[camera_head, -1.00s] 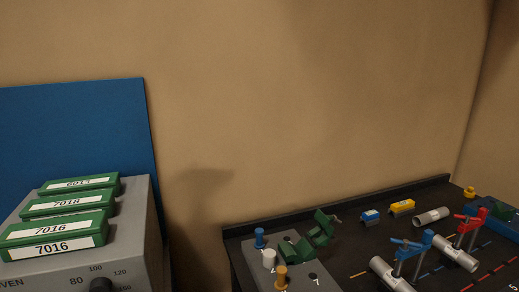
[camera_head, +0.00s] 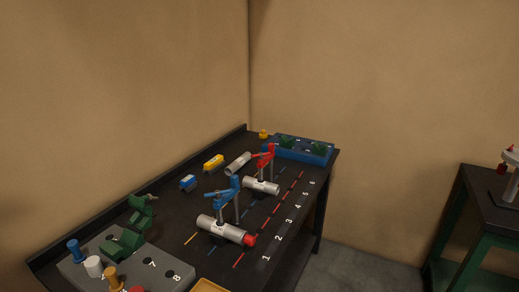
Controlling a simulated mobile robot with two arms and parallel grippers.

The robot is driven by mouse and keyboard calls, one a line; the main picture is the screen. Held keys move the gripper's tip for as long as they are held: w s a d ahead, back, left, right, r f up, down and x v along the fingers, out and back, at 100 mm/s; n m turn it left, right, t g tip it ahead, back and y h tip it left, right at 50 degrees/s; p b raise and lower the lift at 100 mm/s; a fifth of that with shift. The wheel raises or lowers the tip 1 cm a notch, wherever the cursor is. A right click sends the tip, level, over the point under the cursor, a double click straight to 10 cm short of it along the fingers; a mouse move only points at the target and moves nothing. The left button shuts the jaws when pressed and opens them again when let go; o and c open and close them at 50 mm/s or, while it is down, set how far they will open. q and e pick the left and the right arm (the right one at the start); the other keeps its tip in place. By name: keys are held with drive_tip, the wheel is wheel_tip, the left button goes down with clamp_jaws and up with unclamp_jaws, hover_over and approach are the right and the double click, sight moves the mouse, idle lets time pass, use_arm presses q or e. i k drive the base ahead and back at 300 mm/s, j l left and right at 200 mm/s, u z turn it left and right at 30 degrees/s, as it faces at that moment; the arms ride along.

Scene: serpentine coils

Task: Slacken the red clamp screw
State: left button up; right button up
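A red clamp (camera_head: 266,155) stands on the dark bench in the head view, toward the back. It has a red screw handle at its upper left and sits over a metal cylinder (camera_head: 262,187). A blue clamp (camera_head: 225,192) of the same kind stands nearer, over another metal cylinder (camera_head: 219,228) with a red end. Neither of my grippers shows in the view, so none is seen touching the red clamp. The exact state of the screw is too small to tell.
The dark bench (camera_head: 165,211) carries a grey numbered block (camera_head: 72,271), green parts (camera_head: 124,244), a blue tray (camera_head: 300,148), and small blue and yellow items. A green-framed table (camera_head: 482,212) stands at the right, with floor (camera_head: 372,262) between.

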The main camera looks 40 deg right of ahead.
sight(261, 155)
drive_tip(key=l+z, duration=0.1)
drive_tip(key=z, duration=1)
